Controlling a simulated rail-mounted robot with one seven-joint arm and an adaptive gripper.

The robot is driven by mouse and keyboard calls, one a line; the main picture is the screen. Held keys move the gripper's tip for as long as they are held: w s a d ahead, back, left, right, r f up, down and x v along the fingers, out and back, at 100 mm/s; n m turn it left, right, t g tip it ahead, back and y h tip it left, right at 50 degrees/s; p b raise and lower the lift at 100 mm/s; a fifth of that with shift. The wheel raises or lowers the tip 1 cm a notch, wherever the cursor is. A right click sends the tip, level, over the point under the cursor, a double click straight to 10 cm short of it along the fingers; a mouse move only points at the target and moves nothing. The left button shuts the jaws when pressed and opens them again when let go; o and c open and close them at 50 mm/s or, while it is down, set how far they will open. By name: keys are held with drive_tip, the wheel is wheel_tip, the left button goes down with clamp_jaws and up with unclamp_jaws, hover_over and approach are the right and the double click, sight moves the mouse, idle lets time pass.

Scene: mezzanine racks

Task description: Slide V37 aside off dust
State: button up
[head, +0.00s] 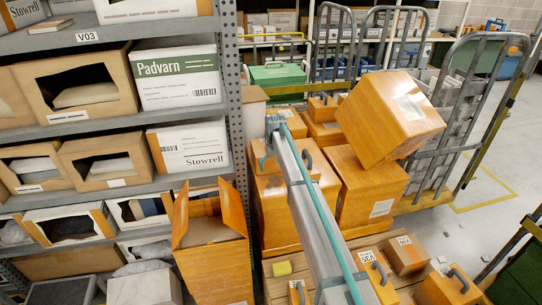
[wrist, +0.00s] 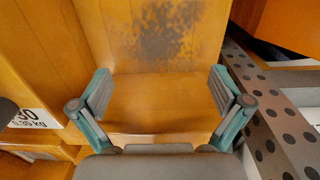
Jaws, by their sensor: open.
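No label reading V37 is legible in either view, so I cannot tell which orange block it is. In the wrist view my gripper (wrist: 161,88) is open, its two fingers apart over an orange wooden block (wrist: 160,105). I cannot tell whether they touch it. A dark speckled dust patch (wrist: 165,30) lies on the orange wooden surface just beyond the block.
A block with a partly cut label (wrist: 28,118) stands left of my gripper; a perforated grey rack post (wrist: 275,120) is close on the right. A large orange box (head: 390,117) sits tilted on the stack. Handled blocks and a yellow sponge (head: 282,268) are on the near wooden surface.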

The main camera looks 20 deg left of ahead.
drive_tip(key=shift+s, duration=0.1)
idle(0.3)
drive_tip(key=shift+s+d, duration=0.9)
drive_tip(key=shift+s, duration=0.25)
wheel_tip(320, 180, up, 13)
drive_tip(key=p, duration=0.5)
drive_tip(key=shift+w, duration=0.1)
